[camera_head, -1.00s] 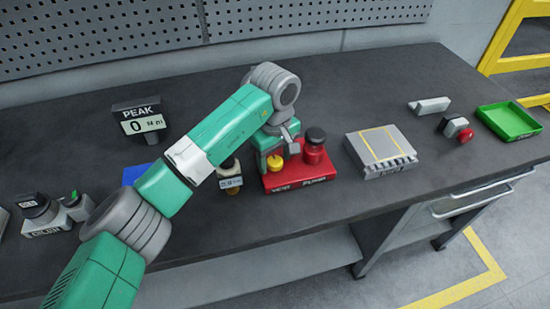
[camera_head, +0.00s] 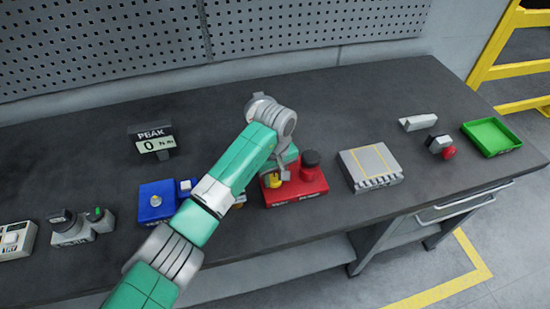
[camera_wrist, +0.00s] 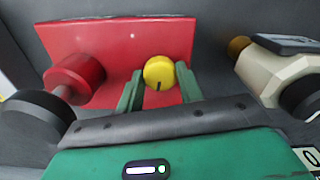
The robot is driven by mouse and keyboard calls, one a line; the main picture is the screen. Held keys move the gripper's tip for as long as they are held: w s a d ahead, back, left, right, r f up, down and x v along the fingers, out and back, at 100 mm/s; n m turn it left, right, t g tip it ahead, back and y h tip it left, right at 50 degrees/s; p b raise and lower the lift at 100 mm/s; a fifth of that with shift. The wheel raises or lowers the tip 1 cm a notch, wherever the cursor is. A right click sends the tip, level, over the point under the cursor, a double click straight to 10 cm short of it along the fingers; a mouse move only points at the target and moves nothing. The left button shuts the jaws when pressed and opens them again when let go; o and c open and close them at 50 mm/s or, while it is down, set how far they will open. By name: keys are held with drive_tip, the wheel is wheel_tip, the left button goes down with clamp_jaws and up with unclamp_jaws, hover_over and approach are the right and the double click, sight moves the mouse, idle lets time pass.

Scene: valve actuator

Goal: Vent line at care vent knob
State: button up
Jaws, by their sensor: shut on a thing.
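The yellow vent knob (camera_wrist: 158,70) sits on the red base (camera_wrist: 115,38), with a dark mark on its face pointing down in the wrist view. In the head view the yellow knob (camera_head: 273,181) is partly hidden by my gripper (camera_head: 282,172) at the left part of the red base (camera_head: 318,188). My gripper (camera_wrist: 160,84) is shut on the yellow knob, one green finger on each side of it. The label on the front of the base is too blurred to read in full.
A red cylinder with a dark cap (camera_head: 309,164) stands right of the knob on the same base. A beige device (camera_wrist: 275,70) stands on the other side. A blue box (camera_head: 157,203) and PEAK display (camera_head: 152,144) are left; a grey slotted block (camera_head: 370,166) is right.

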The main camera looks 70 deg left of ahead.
drive_tip(key=m+p, duration=0.1)
drive_tip(key=p, duration=0.2)
drive_tip(key=m+p, duration=0.1)
drive_tip(key=p, duration=0.2)
drive_tip(key=shift+d+r+m, duration=0.1)
drive_tip(key=shift+r+m, duration=0.2)
drive_tip(key=shift+r, duration=0.1)
drive_tip(key=m+p, duration=0.1)
drive_tip(key=m, duration=0.1)
drive_tip(key=shift+f+m+p, duration=0.25)
drive_tip(key=shift+m+p, duration=0.05)
drive_tip(key=shift+p, duration=0.05)
drive_tip(key=m+p, duration=0.1)
drive_tip(key=m, duration=0.4)
drive_tip(key=m+p, duration=0.1)
drive_tip(key=m, duration=0.4)
drive_tip(key=shift+m, duration=0.4)
drive_tip(key=o, duration=1)
drive_tip(key=shift+f, duration=0.1)
